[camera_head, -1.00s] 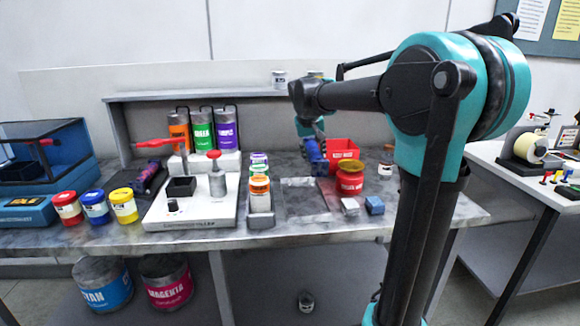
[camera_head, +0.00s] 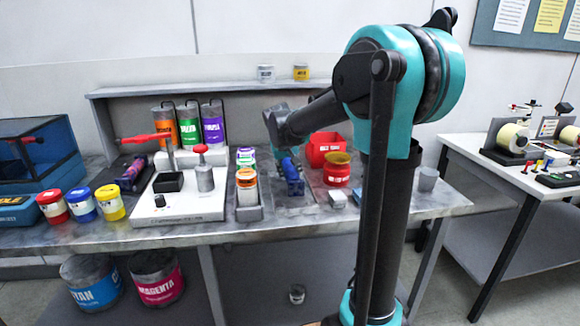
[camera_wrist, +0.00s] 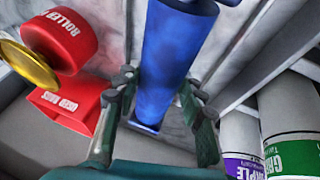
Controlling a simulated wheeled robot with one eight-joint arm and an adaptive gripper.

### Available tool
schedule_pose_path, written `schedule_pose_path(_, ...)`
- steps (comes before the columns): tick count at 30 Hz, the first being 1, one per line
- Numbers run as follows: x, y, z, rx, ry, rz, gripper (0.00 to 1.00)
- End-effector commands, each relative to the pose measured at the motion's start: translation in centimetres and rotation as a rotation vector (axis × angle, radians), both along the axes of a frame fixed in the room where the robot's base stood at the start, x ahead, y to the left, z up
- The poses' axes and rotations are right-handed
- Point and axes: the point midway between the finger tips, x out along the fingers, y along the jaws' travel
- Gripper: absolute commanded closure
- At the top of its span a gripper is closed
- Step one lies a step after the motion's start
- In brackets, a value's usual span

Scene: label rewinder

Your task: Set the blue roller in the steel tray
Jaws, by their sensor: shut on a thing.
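My gripper (camera_wrist: 158,98) is shut on the blue roller (camera_wrist: 172,55), with one finger on each side of it. In the head view the blue roller (camera_head: 292,178) is tilted and hangs from the gripper over the steel tray (camera_head: 288,204). The tray lies on the bench between the small bottle rack and the red containers. The roller and arm cover part of the tray. I cannot tell whether the roller's lower end touches the tray.
A rack of small ink jars (camera_head: 249,212) stands close left of the tray. Tall ink cans (camera_head: 190,128) stand behind left.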

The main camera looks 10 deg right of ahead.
Motion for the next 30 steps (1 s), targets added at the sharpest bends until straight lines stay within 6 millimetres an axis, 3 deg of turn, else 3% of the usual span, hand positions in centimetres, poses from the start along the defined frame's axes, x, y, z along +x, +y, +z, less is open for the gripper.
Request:
schedule_pose_path(13, 0.0, 0.0, -3.2, 0.000, -0.001, 0.000, 1.00)
schedule_pose_path(30, 0.0, 0.0, -3.8, 0.000, -0.001, 0.000, 1.00)
